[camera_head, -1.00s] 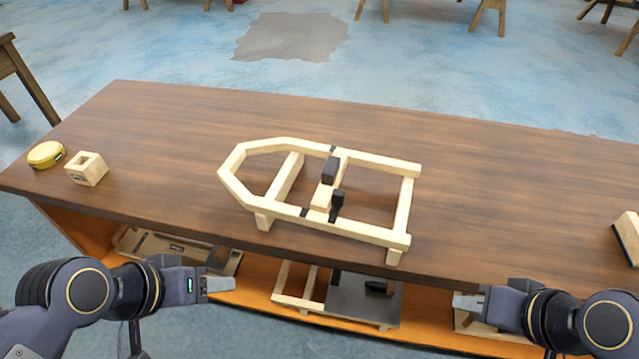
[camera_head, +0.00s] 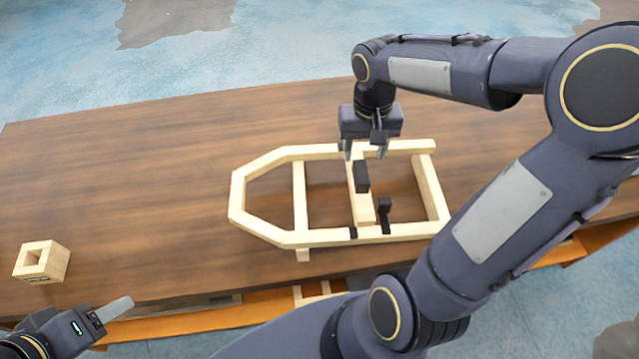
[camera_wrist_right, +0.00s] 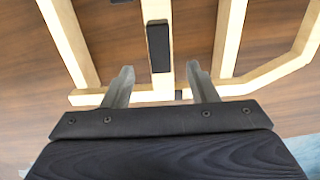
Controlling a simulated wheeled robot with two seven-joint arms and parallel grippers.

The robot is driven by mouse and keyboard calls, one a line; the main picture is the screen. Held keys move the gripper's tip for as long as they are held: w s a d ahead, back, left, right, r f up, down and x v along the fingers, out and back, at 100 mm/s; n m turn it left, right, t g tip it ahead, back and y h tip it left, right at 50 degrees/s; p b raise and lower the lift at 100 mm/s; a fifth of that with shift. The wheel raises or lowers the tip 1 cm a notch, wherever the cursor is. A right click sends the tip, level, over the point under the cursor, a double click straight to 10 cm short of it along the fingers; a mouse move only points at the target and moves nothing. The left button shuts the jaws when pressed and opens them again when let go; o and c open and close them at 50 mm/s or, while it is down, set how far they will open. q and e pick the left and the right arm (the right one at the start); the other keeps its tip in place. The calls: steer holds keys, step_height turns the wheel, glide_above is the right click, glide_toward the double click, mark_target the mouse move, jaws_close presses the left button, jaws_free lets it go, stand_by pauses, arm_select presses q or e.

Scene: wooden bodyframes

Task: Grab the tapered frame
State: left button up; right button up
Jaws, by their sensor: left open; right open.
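The tapered frame (camera_head: 272,232) is pale wood with a pointed left end, crossbars and black blocks. It lies on the brown table in the head view. My right gripper (camera_head: 365,152) is over the frame's far rail, pointing down with its fingers apart. In the right wrist view the open fingers (camera_wrist_right: 157,84) are either side of the middle crossbar (camera_wrist_right: 157,12), near where it meets the rail. The frame (camera_wrist_right: 231,40) fills much of that view. Whether the fingers touch the wood, I cannot tell. My left gripper (camera_head: 112,312) is at the table's near left edge, away from the frame.
A small wooden block with a square hole (camera_head: 42,262) sits at the left of the table (camera_head: 130,180). My right arm hides much of the right side. A shelf (camera_head: 190,325) shows below the near edge.

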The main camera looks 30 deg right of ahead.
mark_target(361, 171)
steer(key=f, duration=0.7)
steer(key=shift+s+f+p, duration=0.2)
steer(key=shift+f+p, duration=0.1)
steer(key=shift+p, duration=0.05)
jaws_close()
steer(key=shift+r, duration=0.1)
stand_by(0.9)
steer(key=shift+w, duration=0.15)
